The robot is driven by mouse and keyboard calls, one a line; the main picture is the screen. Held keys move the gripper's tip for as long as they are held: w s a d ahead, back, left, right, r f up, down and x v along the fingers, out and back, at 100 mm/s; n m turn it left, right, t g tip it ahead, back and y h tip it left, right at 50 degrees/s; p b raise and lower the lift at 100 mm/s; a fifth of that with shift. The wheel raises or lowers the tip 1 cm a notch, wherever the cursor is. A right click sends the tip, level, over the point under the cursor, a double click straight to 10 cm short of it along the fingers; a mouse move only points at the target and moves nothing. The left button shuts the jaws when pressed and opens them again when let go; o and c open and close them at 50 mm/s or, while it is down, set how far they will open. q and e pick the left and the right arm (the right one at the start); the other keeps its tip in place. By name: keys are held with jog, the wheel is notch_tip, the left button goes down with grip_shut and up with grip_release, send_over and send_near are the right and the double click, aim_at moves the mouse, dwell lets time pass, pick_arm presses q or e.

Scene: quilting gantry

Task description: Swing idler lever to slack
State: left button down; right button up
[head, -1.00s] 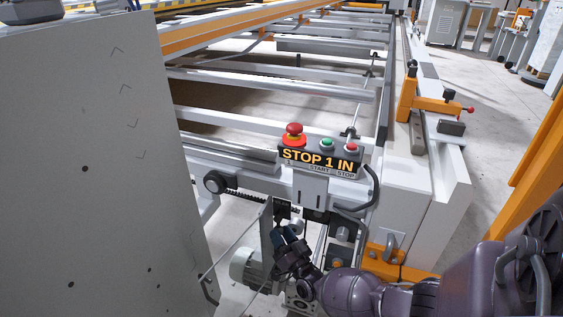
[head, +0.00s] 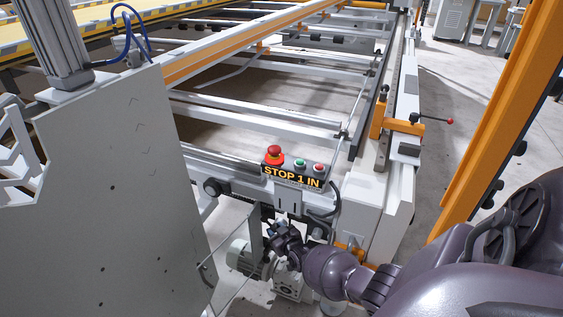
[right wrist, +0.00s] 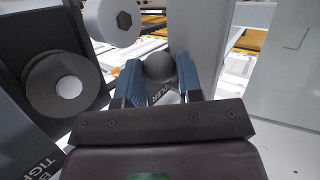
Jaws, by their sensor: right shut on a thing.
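My right gripper (head: 276,232) is low in the middle of the head view, below the control box and beside the grey motor. In the right wrist view, its blue-padded fingers (right wrist: 160,78) are shut on the dark round knob (right wrist: 160,66) of the idler lever, one finger on each side. A plate with partly hidden lettering shows behind the knob. The rest of the lever is hidden by the gripper. My left gripper is not in view.
The control box (head: 295,178) with a red stop button stands just above the gripper. A motor (head: 240,257) is at its left. A large grey panel (head: 110,200) closes the left side. An orange post (head: 500,110) rises at the right. Rollers (right wrist: 68,87) are close by in the wrist view.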

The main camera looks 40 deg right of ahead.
jog(key=shift+w+r+g+p, duration=0.15)
jog(key=shift+r+g+p, duration=0.2)
jog(key=shift+r, duration=0.45)
jog(key=shift+s+n+g+p, duration=0.35)
jog(key=shift+n+g+p, duration=0.25)
jog(key=shift+p, duration=0.35)
jog(key=shift+f+g, duration=0.1)
jog(key=shift+g, duration=0.25)
jog(key=shift+s, duration=0.15)
jog(key=shift+f, duration=0.1)
jog(key=o, duration=0.6)
jog(key=shift+o, duration=0.2)
